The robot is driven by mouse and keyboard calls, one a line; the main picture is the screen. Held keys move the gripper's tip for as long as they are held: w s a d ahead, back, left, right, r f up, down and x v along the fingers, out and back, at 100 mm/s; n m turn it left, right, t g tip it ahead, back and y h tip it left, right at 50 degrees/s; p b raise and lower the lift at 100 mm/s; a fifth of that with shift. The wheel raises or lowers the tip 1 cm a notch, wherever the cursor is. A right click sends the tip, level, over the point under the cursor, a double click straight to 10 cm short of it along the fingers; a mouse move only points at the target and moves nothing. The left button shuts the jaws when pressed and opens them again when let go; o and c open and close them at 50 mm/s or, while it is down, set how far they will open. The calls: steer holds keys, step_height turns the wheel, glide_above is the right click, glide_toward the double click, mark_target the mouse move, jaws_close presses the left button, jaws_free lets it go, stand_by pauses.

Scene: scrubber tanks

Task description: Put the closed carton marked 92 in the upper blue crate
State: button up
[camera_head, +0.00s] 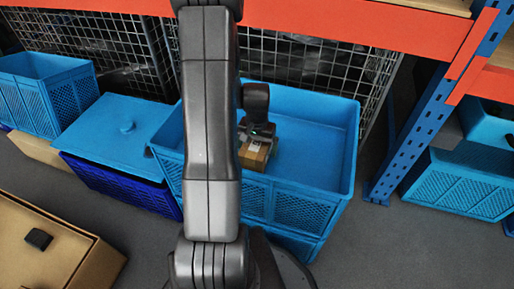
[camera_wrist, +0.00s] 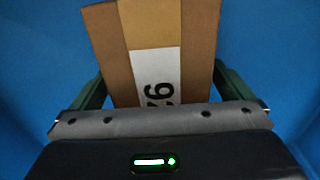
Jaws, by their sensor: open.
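The closed carton (camera_wrist: 200,50) is brown with a lighter tape strip and a white label reading 92, upside down in the wrist view. It also shows in the head view (camera_head: 253,158), inside the upper blue crate (camera_head: 330,207). My gripper (camera_wrist: 160,92) has its green fingers on both sides of the carton, open. In the head view my gripper (camera_head: 258,138) is low inside the crate. Blue crate surface surrounds the carton in the wrist view. Whether the carton rests fully on the crate floor is hard to tell.
Another blue crate sits under the upper one. A lidded blue crate (camera_head: 115,128) stands to its left, and a blue upright post (camera_head: 410,120) to its right. An orange beam (camera_head: 350,25) crosses above and behind.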

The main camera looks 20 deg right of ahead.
step_height(320, 180, up, 11)
steer(key=p, duration=0.2)
steer(key=shift+f+p, duration=0.15)
steer(key=shift+p, duration=0.25)
